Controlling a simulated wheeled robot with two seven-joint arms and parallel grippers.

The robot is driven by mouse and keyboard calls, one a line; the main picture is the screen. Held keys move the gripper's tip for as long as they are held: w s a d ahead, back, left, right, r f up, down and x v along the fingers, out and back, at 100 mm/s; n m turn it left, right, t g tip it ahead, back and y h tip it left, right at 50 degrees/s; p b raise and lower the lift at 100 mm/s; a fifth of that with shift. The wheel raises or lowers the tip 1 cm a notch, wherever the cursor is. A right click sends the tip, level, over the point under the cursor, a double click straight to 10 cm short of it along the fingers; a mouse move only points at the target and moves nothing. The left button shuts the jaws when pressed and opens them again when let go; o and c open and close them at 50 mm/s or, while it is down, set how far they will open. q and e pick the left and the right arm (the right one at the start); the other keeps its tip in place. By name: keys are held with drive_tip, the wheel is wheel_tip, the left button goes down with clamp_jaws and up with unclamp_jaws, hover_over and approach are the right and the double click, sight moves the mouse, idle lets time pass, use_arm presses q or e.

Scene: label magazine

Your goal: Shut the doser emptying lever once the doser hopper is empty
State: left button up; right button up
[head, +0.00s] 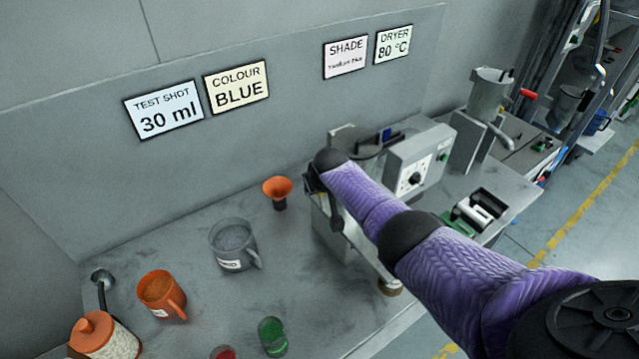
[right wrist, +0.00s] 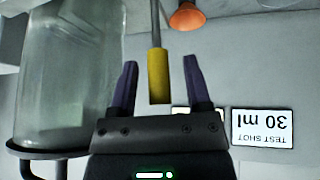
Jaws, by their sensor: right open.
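The emptying lever is a grey rod (head: 337,207) with a yellow grip (right wrist: 158,76) in the right wrist view. My right gripper (right wrist: 160,68) is open, with one finger on either side of the yellow grip and gaps showing on both sides. The right wrist view looks upside down. The clear doser hopper (right wrist: 62,75) stands at its left; no pellets show in the visible part, and the rest is cut off. In the head view my right arm hides most of the doser and the lever's grip. My left gripper is not in view.
An orange funnel (head: 278,190), a grey jug (head: 233,243), an orange jug (head: 162,292) and an orange-lidded jar (head: 100,337) stand on the bench left of my arm. A grey control box (head: 418,160) stands behind the arm. Wall cards include a blue "30 ml" one (head: 164,108).

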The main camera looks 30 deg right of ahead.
drive_tip(key=p+v, duration=0.5)
drive_tip(key=v, duration=0.4)
drive_tip(key=shift+s+r, duration=0.2)
drive_tip(key=shift+r, duration=0.15)
